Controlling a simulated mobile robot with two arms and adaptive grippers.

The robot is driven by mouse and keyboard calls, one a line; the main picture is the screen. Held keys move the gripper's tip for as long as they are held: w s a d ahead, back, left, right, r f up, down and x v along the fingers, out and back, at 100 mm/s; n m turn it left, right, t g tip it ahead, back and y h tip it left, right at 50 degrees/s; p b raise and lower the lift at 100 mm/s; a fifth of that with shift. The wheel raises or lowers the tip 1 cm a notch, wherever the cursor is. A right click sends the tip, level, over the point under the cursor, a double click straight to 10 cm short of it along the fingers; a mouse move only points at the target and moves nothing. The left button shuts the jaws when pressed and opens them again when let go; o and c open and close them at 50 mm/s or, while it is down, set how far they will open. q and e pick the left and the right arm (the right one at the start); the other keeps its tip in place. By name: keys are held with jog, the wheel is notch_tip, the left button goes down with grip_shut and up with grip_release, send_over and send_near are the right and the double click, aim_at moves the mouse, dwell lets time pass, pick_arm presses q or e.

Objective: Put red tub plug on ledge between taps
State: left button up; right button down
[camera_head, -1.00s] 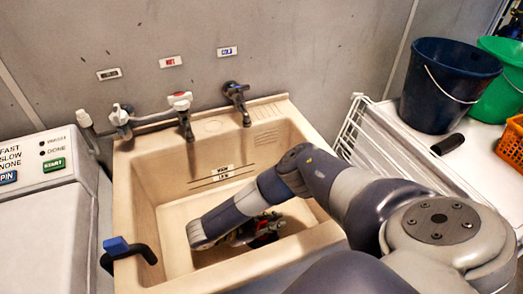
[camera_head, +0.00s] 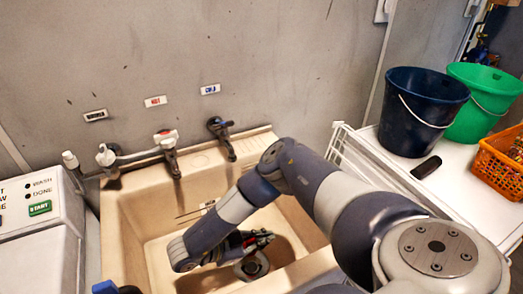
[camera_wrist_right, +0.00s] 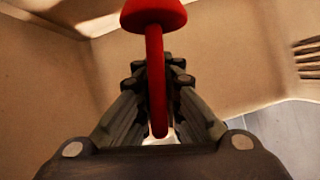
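The red tub plug (camera_wrist_right: 155,14) shows in the right wrist view, with its round head at the top and a thin red stem running down between the fingers. My right gripper (camera_wrist_right: 158,75) is closed around the stem. In the head view the gripper (camera_head: 258,243) is inside the sink basin, with a little red of the plug at its fingers. The back ledge (camera_head: 197,160) of the sink lies between the hot tap (camera_head: 168,143) and the cold tap (camera_head: 222,132); its visible part looks bare.
A washing machine (camera_head: 40,230) stands left. At right, a white surface (camera_head: 372,150) holds a dark blue bucket (camera_head: 420,105), a green bucket (camera_head: 480,105) and an orange basket (camera_head: 497,165).

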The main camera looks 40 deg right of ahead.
jog(key=w+a+r, duration=0.1)
jog(key=a+r+n+t, duration=0.1)
jog(key=a+r, duration=0.1)
jog(key=w+a+r+n+t, duration=0.1)
jog(key=a+r, duration=0.1)
jog(key=shift+w+r, duration=0.1)
jog(key=shift+w, duration=0.25)
jog(key=a+r+n+t+y, duration=0.2)
jog(key=a+r+n+t, duration=0.6)
jog(key=r, duration=0.7)
jog(key=shift+s+a+t, duration=0.3)
jog(key=shift+s+a, duration=0.1)
jog(key=shift+a, duration=0.5)
